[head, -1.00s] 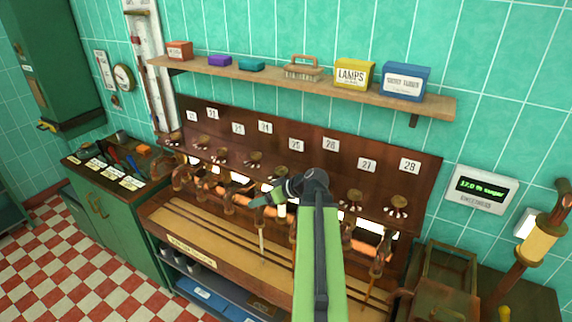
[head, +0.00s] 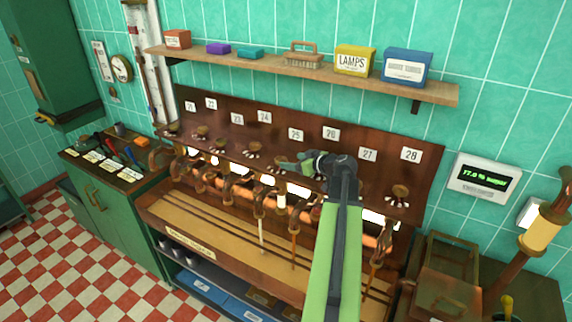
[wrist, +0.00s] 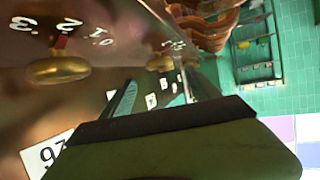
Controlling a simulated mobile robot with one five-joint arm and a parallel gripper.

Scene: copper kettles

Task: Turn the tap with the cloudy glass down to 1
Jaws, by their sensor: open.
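Copper taps stand in a row under a brown panel with numbered plates. A pale, milky-looking glass (head: 281,201) shows among the pipes just below my gripper; I cannot tell for sure which plate it belongs to. My gripper (head: 290,161) is open and empty in front of the panel, below plates 25 and 26, covering knobs there. In the wrist view my gripper (wrist: 155,90) has its fingers apart. A brass knob (wrist: 57,70) there has a red mark near the 2 of its scale. It lies beside the fingers, not between them. A second knob (wrist: 160,62) is farther off.
A wooden shelf (head: 440,93) with boxes runs above the panel. The slatted drip counter (head: 205,218) lies below the taps. A sugar display (head: 483,180) hangs at right, above a wooden crate (head: 450,255). Pipes and neighbouring knobs crowd my gripper.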

